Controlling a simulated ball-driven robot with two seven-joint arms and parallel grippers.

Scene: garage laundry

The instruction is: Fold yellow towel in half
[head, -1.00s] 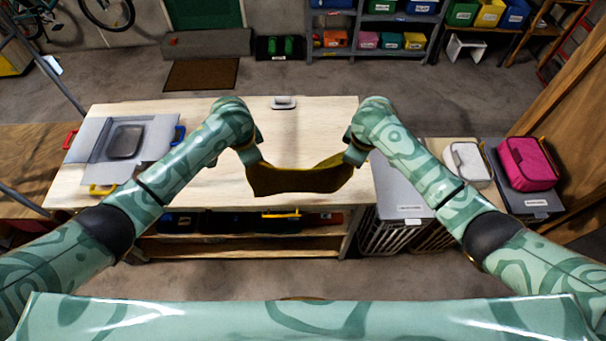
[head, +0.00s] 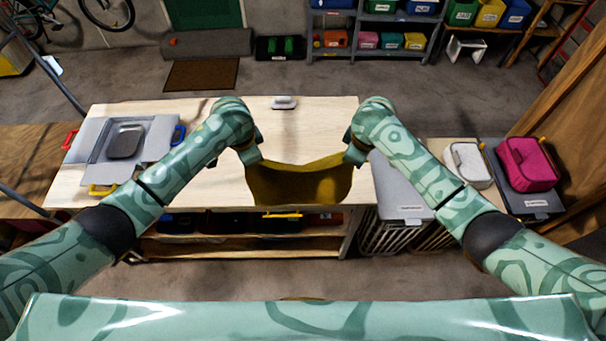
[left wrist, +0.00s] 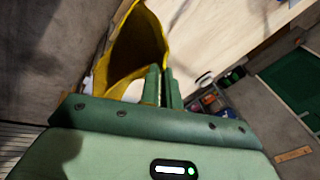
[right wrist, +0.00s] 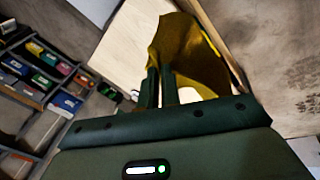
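The yellow towel (head: 298,187) hangs between my two grippers in the head view, its top edge sagging slightly, at the front edge of the wooden table (head: 290,130). My left gripper (head: 251,160) is shut on its left upper corner. My right gripper (head: 353,156) is shut on its right upper corner. The left wrist view shows the towel (left wrist: 140,48) beyond the close-set fingers (left wrist: 161,82). The right wrist view shows the towel (right wrist: 190,58) at the other fingers (right wrist: 160,85). Whether its lower part touches the table front cannot be told.
A grey folding board (head: 90,152) lies at the table's left end. A small grey-white object (head: 284,102) sits at the back edge. Grey lidded bins (head: 400,190) stand right of the table, with a pink case (head: 527,163) farther right. The table's middle is clear.

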